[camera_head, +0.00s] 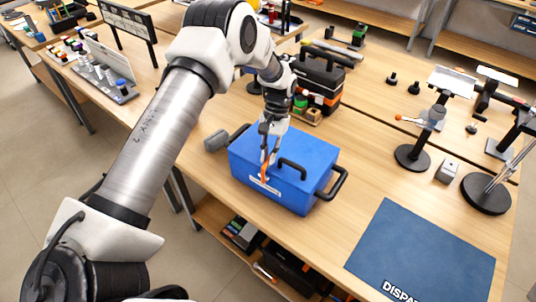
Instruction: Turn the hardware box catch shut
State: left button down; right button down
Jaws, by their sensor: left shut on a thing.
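The hardware box (310,190) is a blue, lidded box with black handles, standing on the wooden table near its front edge. Its orange catch (265,173) shows on the near face, above a small white label. My left gripper (268,160) reaches down over the box from above, its fingers shut on the catch. The fingers partly cover the catch, so its exact angle is hard to tell. The lid looks closed. My right gripper is not in view.
A blue mat (425,245) lies to the right, with bare table between it and the box. A grey roll (215,141) lies left of the box. A black tool case (320,82) stands behind it. Stands with round black bases (412,158) are at the right.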

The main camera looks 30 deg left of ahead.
pick_arm(q)
jog(key=shift+d+m+y, duration=0.1)
jog(key=shift+m+y, duration=0.3)
jog(key=shift+m, duration=0.7)
jog(key=c, duration=1.2)
grip_release()
